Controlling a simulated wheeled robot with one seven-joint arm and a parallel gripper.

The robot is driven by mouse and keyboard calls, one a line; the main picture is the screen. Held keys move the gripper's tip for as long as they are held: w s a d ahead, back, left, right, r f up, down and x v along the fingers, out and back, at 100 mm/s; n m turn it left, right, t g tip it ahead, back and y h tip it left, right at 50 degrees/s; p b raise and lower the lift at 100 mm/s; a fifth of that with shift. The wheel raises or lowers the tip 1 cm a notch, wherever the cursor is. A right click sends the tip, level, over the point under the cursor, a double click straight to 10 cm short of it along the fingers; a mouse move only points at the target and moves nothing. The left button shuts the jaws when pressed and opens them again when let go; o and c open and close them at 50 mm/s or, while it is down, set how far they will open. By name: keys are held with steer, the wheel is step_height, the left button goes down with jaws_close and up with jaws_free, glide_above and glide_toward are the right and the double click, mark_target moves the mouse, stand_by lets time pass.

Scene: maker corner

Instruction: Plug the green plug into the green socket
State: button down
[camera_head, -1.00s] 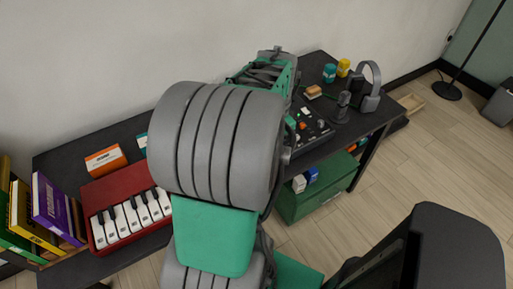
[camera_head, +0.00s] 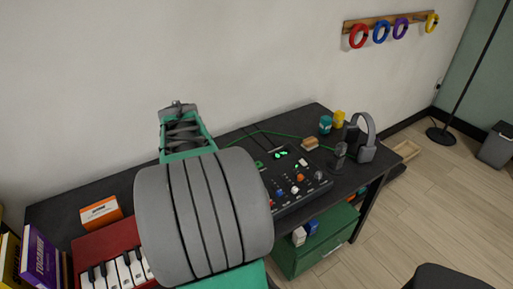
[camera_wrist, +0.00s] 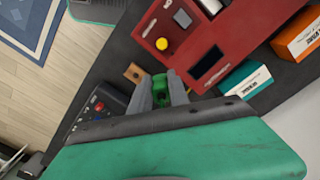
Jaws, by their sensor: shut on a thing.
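In the wrist view the green plug (camera_wrist: 159,86) sits between the two grey fingers of my gripper (camera_wrist: 161,90), which is shut on it. The plug is held above the dark desk, near the red keyboard. In the head view my arm hides the gripper and plug. A thin green cable (camera_head: 287,135) runs across the back of the desk. The black mixer (camera_head: 296,189) has coloured knobs and bright green marks on its panel. It also shows left of the plug in the wrist view (camera_wrist: 104,97). I cannot clearly make out the green socket.
The red keyboard (camera_wrist: 231,38) and a teal box (camera_wrist: 243,78) lie close to the gripper. A small wooden block (camera_wrist: 134,73) is beside the fingers. Headphones (camera_head: 366,140), a microphone (camera_head: 339,156) and jars stand on the desk's right end.

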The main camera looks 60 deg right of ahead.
steer(key=w+a+n, duration=0.3)
steer(key=a+n, duration=0.1)
steer(key=a, duration=0.4)
steer(key=w+a+r+n, duration=0.1)
steer(key=w+a+n, duration=0.2)
steer(key=a+n, duration=0.2)
steer(key=w+a+r+n, duration=0.1)
steer(key=w+a+n, duration=0.3)
steer(key=a, duration=0.8)
steer(key=shift+r, duration=0.15)
steer(key=shift+w, duration=0.1)
